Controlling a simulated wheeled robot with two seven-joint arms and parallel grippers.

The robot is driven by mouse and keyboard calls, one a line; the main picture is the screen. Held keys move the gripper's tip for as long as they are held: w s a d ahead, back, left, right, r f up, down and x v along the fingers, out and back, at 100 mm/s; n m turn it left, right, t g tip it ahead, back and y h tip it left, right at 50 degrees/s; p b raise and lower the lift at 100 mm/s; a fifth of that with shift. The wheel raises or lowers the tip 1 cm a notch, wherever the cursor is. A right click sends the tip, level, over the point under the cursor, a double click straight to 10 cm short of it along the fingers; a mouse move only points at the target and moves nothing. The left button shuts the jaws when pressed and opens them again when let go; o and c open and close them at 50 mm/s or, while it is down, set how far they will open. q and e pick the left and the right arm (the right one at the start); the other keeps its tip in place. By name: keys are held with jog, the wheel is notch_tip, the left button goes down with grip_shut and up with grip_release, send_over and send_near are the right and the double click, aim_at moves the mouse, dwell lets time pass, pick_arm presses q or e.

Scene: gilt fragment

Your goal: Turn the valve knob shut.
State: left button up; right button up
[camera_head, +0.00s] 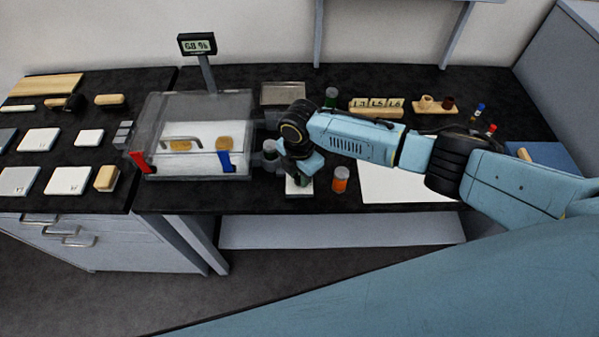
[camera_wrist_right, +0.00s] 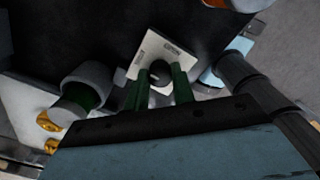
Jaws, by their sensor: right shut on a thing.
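The valve knob (camera_wrist_right: 159,70) is small, dark and round and sits on a pale square plate (camera_wrist_right: 148,50) with a label in the right wrist view. The plate also shows at the front edge of the black bench in the head view (camera_head: 299,189). My right gripper (camera_wrist_right: 158,78) has its two green fingers on either side of the knob and is shut on it. In the head view the right gripper (camera_head: 299,177) points down over the plate and hides the knob. My left gripper is not in view.
An orange jar (camera_head: 340,180) stands just right of the plate. A clear box (camera_head: 195,105) with red and blue handles stands to the left, under a display (camera_head: 197,44) reading 68 %. A white sheet (camera_head: 400,185) lies right of the jar. A grey-capped jar (camera_wrist_right: 88,84) is near the gripper.

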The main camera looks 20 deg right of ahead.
aim_at(299, 176)
dwell(0.4)
jog(key=o, duration=1)
jog(key=shift+r, duration=0.1)
notch_tip(299, 176, up, 13)
jog(key=shift+r, duration=0.1)
